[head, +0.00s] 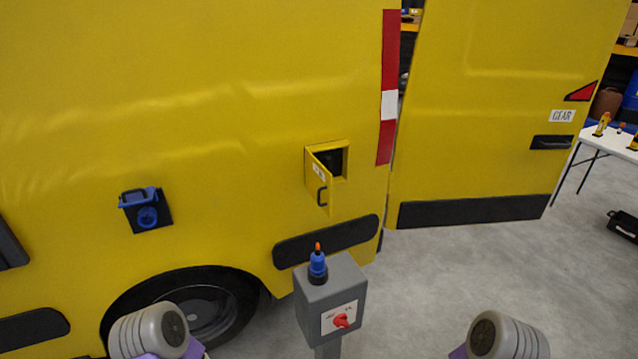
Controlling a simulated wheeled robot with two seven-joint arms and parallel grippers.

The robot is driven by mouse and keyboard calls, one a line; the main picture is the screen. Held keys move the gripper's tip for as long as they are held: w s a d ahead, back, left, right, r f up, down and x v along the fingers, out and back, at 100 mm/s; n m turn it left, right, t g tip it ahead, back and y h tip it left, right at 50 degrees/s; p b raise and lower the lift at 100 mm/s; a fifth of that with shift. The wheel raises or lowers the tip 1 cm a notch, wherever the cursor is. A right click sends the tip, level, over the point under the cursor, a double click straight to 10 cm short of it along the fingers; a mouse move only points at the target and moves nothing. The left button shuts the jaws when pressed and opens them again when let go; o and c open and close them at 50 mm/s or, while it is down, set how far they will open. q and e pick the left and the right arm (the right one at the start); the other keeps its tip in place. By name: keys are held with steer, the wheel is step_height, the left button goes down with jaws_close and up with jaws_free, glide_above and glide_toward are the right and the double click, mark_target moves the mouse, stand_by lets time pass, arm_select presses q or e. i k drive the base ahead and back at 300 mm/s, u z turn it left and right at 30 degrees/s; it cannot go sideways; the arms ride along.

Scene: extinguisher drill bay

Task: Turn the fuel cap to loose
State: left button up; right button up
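The yellow van's small fuel flap (317,183) stands open on the rear side panel, with a black handle and a white label on it. Behind it is a square recess; the dark shape inside (334,160) looks like the fuel cap. The flap partly covers it, and its turned position cannot be made out. Only rounded grey links of my two arms show at the bottom edge, left and right, well below the recess. Neither gripper's fingers are in view.
A grey post box (337,280) with a red knob (341,321) and a blue plug (317,263) stands before the van. A blue socket (147,215) is at left. The open rear door (480,120) extends right. A white table (606,140) stands far right.

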mark_target(328, 161)
steer(key=z, duration=1.65)
steer(key=i, duration=2.6)
steer(key=u, duration=4.35)
steer(key=i, duration=0.5)
steer(key=z, duration=0.1)
